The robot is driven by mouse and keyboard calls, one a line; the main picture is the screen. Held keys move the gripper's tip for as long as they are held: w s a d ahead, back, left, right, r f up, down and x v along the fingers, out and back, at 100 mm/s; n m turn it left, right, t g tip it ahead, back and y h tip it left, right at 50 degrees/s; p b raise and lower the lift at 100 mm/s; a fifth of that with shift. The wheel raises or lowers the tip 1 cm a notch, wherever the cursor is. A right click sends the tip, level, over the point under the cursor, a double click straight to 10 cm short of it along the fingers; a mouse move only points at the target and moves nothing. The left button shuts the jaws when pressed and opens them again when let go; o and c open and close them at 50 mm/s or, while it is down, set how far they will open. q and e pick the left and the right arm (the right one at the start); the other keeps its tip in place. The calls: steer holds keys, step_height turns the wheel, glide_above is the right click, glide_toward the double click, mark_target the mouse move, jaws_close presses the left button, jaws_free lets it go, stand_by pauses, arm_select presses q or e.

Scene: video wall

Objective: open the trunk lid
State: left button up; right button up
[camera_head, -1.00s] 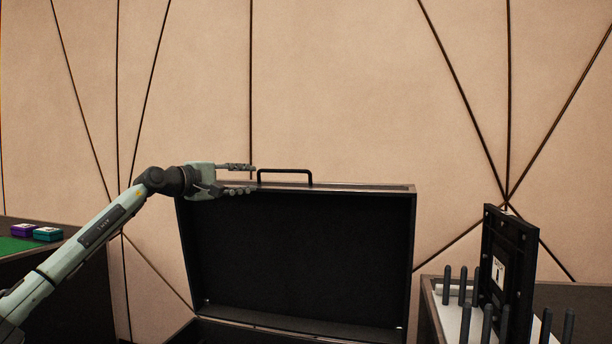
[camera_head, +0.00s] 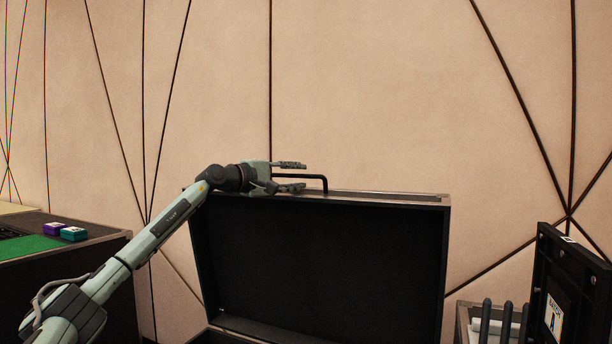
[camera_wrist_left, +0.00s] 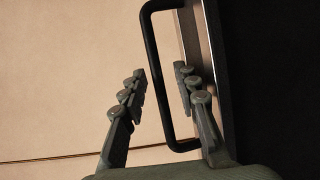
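The trunk lid (camera_head: 320,265) stands raised, its dark inner face towards me in the head view. A black bar handle (camera_head: 326,184) sits on its top edge. My left gripper (camera_head: 304,176) is at the handle, with its fingers apart and covering much of it. In the left wrist view, the handle's long bar (camera_wrist_left: 153,60) runs between the two spread fingers of the gripper (camera_wrist_left: 160,70). The right finger lies between the bar and the lid's edge (camera_wrist_left: 216,70). Contact with the bar cannot be told. My right gripper is not in view.
At the left, a dark table with a green mat (camera_head: 30,246) holds a purple box (camera_head: 54,229) and a teal box (camera_head: 74,234). At the lower right, a dark panel (camera_head: 570,290) stands beside several dark pegs (camera_head: 485,322). A panelled wall (camera_head: 380,90) is behind the trunk.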

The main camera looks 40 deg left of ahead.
arm_select(q)
steer(key=shift+w, duration=0.2)
steer(key=shift+s, duration=0.1)
steer(key=shift+c, duration=0.4)
jaws_close()
